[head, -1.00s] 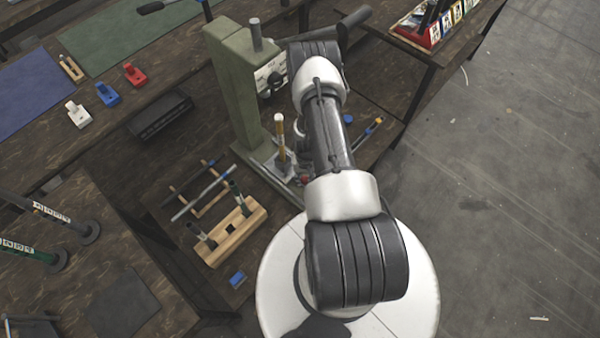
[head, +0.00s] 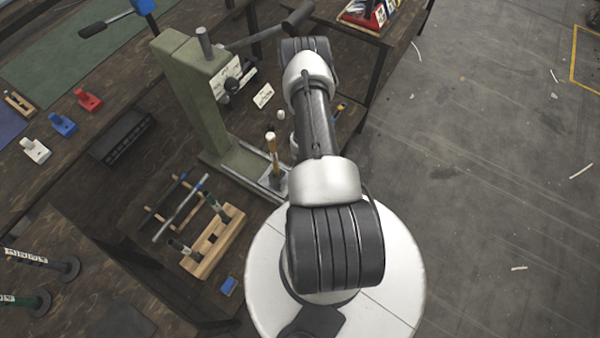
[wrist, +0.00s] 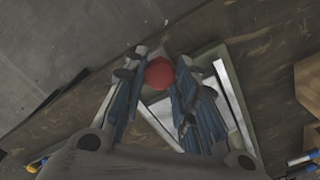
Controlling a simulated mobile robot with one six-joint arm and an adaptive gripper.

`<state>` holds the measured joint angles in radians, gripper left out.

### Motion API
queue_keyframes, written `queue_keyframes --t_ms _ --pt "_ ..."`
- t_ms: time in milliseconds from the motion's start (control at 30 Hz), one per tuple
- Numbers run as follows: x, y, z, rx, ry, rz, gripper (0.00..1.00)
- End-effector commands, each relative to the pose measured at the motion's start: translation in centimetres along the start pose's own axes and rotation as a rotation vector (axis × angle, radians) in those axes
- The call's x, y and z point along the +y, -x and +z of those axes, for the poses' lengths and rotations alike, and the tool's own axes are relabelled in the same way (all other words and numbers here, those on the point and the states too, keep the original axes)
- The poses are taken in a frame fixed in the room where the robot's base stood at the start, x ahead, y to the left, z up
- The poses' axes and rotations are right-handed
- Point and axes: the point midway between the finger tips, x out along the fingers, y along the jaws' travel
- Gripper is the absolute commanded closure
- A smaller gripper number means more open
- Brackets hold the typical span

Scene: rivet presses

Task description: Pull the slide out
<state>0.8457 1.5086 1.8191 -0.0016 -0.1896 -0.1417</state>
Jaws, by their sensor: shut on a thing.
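The slide shows as a pale metal strip (head: 270,178) at the foot of the green press (head: 190,95) in the head view, partly hidden by my arm. In the wrist view the slide's red round knob (wrist: 159,73) sits between the two blue-grey fingers of my gripper (wrist: 160,80), which is shut on it. Pale metal rails (wrist: 232,105) lie on both sides below the fingers, on a greenish base plate.
A wooden block with tools (head: 215,240) stands left of my base, beside a small rack of rods (head: 180,205). White, blue and red fixtures (head: 63,124) and a black tray (head: 122,135) lie farther left. Open floor (head: 490,180) is on the right.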

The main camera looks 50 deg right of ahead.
Motion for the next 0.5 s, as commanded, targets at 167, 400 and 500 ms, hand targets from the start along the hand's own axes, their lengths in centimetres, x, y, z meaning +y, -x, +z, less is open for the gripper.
queue_keyframes --t_ms 167,400,500 --pt "0.2 -0.06 0.37 -0.006 -0.008 0.0 1.0" --pt "0.23 -0.08 0.49 -0.009 -0.011 -0.001 0.68" --pt "0.19 -0.08 0.5 -0.01 -0.009 -0.001 0.61"
